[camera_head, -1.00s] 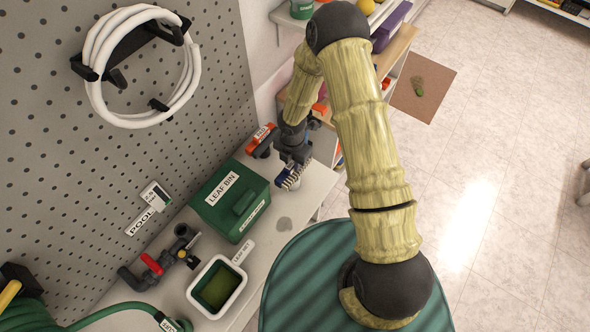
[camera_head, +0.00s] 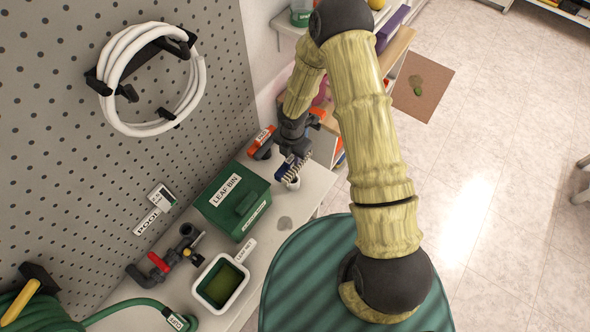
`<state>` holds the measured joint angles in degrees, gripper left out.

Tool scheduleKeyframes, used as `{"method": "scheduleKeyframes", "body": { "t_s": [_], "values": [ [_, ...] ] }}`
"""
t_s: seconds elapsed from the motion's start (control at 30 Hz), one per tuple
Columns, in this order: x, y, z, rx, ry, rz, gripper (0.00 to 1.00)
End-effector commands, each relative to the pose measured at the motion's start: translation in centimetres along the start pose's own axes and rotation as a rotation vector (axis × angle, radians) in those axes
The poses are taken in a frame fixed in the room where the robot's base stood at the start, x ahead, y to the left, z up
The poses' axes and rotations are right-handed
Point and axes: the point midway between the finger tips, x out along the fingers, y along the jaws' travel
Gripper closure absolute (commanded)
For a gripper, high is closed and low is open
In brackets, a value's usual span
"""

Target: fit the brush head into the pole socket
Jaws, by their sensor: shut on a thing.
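My gripper (camera_head: 291,153) is at the far right end of the bench, pointing down and seen from behind and above. It is shut on the brush head (camera_head: 284,168), a small dark blue block with pale bristles along its side. A short white, round piece (camera_head: 293,183) shows just below the brush head; it may be the pole socket. I cannot tell whether the brush head touches it or hangs above it. The fingertips and the brush head's underside are too small or hidden to make out.
A green leaf bin (camera_head: 232,201) stands left of my gripper, and a red-orange item (camera_head: 261,141) lies close behind it. A leaf net tray (camera_head: 240,290) and a pipe with a red valve (camera_head: 160,262) are nearer. The pegboard (camera_head: 60,110) bounds the left.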

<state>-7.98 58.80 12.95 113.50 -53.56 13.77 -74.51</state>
Motion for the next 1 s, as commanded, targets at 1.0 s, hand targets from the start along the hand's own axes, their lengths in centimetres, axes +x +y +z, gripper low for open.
{"method": "scheduleKeyframes", "body": {
  "t_s": [1.0],
  "values": [
    [1.3, -3.2, 4.1, 0.902, -0.001, 0.0, 1.0]
  ]
}}
